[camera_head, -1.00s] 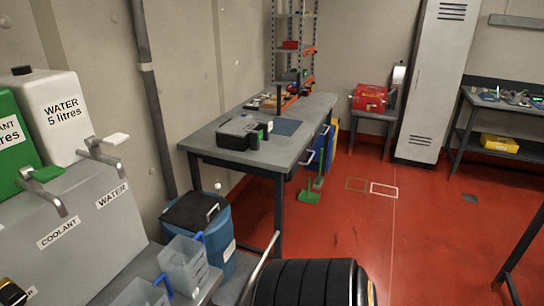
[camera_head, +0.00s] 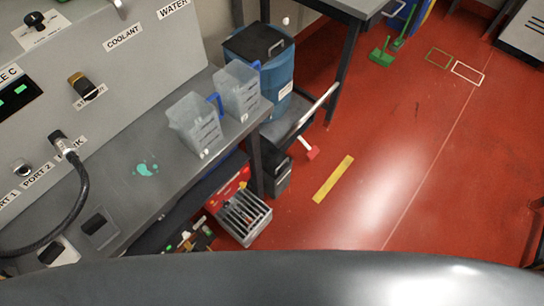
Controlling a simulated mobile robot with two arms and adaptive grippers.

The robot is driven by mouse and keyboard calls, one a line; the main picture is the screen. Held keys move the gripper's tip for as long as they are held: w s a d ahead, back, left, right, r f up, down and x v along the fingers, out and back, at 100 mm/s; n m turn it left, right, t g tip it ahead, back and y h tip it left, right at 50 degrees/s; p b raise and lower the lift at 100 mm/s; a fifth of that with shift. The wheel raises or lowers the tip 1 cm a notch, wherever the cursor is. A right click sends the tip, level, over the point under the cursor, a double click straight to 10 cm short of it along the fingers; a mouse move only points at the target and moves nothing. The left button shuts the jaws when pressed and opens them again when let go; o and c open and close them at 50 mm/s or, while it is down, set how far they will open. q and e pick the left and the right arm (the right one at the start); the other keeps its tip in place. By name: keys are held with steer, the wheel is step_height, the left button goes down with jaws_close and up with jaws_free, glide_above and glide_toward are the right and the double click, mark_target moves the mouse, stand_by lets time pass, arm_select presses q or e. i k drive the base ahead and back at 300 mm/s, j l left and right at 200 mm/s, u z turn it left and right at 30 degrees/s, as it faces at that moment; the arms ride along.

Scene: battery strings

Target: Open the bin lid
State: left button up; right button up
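A blue round bin (camera_head: 278,78) stands on the red floor at top centre of the head view, beside the end of the grey bench. Its black lid (camera_head: 252,44) lies flat on top and looks closed. A small pale handle (camera_head: 276,47) shows at the lid's right side. The clear jugs stand in front of the bin's lower left part. A smaller dark container (camera_head: 279,178) stands on the floor below the bench end; its top is hard to make out. Neither of my grippers is in view.
The grey bench (camera_head: 135,205) holds two clear jugs (camera_head: 194,124) (camera_head: 237,90) with blue handles and a green spill (camera_head: 145,169). A pale bar (camera_head: 315,110) slants beside the bin. A grey crate (camera_head: 244,217) sits on the floor.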

mark_target(274, 162)
steer(key=i+l+u, duration=0.35)
steer(key=l, duration=0.2)
steer(key=i+l+u, duration=0.15)
steer(key=l, duration=0.2)
steer(key=i+l+u, duration=0.35)
steer(key=l, duration=0.3)
steer(key=l+u, duration=0.15)
steer(key=l, duration=0.2)
steer(key=i, duration=0.05)
